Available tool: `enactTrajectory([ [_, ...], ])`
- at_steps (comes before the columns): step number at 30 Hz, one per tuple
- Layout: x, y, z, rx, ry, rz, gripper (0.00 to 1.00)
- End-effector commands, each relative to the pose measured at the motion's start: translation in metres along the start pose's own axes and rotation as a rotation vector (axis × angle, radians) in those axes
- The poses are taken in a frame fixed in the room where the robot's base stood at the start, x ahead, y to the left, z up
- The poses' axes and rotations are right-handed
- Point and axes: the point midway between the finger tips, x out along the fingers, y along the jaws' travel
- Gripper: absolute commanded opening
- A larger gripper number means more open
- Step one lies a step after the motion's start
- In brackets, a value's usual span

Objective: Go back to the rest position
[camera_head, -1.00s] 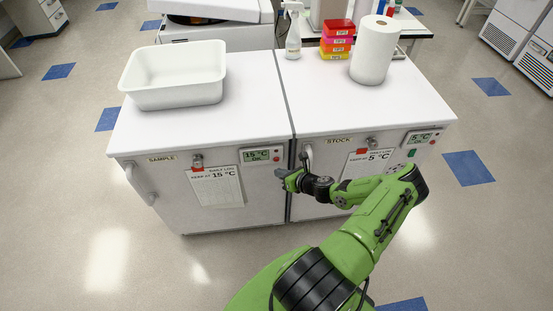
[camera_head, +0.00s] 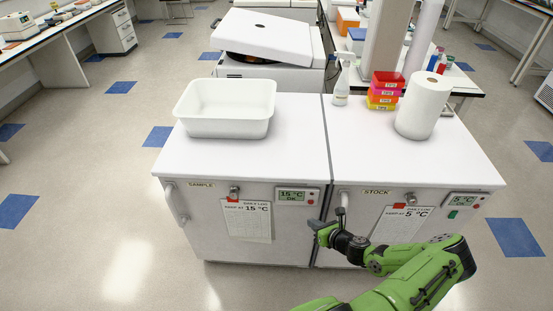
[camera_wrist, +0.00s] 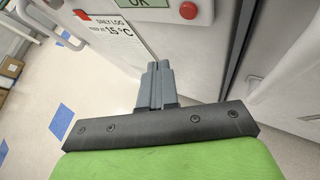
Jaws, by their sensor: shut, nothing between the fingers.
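My gripper (camera_head: 320,229) is in front of the two white cabinets, close to the seam between their doors. In the wrist view my gripper (camera_wrist: 157,72) shows its grey fingers together with nothing between them. The left cabinet (camera_head: 200,222) carries a SAMPLE label and a display reading 15 °C OK. The right cabinet (camera_head: 360,215) carries a STOCK label and a display reading 5 °C. Both doors look shut. My green arm reaches in from the lower right and hides part of the STOCK door.
A white bin (camera_head: 225,128), a spray bottle (camera_head: 343,82), stacked coloured boxes (camera_head: 383,90) and a paper roll (camera_head: 423,105) stand on the cabinet tops. A white machine with a raised lid (camera_head: 268,45) stands behind. Floor is clear at the left.

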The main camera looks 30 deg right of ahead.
Motion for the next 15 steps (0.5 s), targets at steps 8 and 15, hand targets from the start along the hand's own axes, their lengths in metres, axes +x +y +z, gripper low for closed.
enactTrajectory([
  [8,-0.001,0.012,0.013,-0.144,0.044,0.062,0.0],
  [15,-0.025,0.083,0.076,-0.936,0.262,0.409,0.0],
])
